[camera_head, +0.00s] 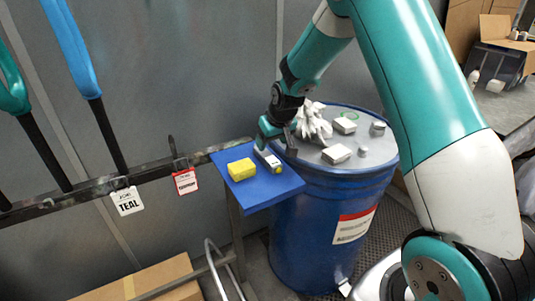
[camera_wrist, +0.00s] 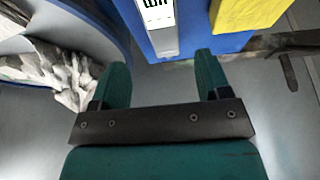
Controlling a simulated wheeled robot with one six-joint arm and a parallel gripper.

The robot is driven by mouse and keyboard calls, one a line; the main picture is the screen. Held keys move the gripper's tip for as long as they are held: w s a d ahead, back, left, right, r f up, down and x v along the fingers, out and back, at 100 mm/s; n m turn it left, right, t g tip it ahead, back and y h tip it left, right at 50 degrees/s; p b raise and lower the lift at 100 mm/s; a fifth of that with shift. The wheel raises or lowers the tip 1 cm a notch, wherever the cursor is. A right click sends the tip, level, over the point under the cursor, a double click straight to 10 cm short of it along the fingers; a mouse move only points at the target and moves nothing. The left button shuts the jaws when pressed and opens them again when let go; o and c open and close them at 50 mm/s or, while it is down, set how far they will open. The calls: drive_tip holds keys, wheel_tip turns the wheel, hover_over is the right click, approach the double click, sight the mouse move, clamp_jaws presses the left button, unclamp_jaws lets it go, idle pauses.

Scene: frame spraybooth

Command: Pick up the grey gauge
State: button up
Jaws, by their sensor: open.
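The grey gauge (camera_head: 267,160) lies on the small blue shelf (camera_head: 262,192), to the right of a yellow block (camera_head: 241,170). It is a slim bar with a pale face and a yellowish near end. In the wrist view the gauge (camera_wrist: 160,27) shows a white label with dark marks, beyond my fingertips and between their lines. My gripper (camera_head: 277,133) is at the shelf's far right edge, by the gauge's far end. In the wrist view my gripper (camera_wrist: 162,62) is open, with nothing between its teal fingers. The gauge's upper end is cut off there.
A blue drum (camera_head: 320,215) stands right of the shelf, with a crumpled white glove (camera_head: 313,122) and several small pale blocks on its lid. A dark rail (camera_head: 150,172) with hanging tags runs left of the shelf. The yellow block (camera_wrist: 243,14) sits close beside the gauge.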

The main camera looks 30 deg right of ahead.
sight(266, 154)
drive_tip(key=shift+a+p+x, duration=0.2)
drive_tip(key=shift+p+x, duration=1.55)
drive_tip(key=shift+x, duration=1.9)
drive_tip(key=shift+w+r, duration=0.1)
drive_tip(key=shift+w, duration=0.05)
drive_tip(key=c, duration=1.1)
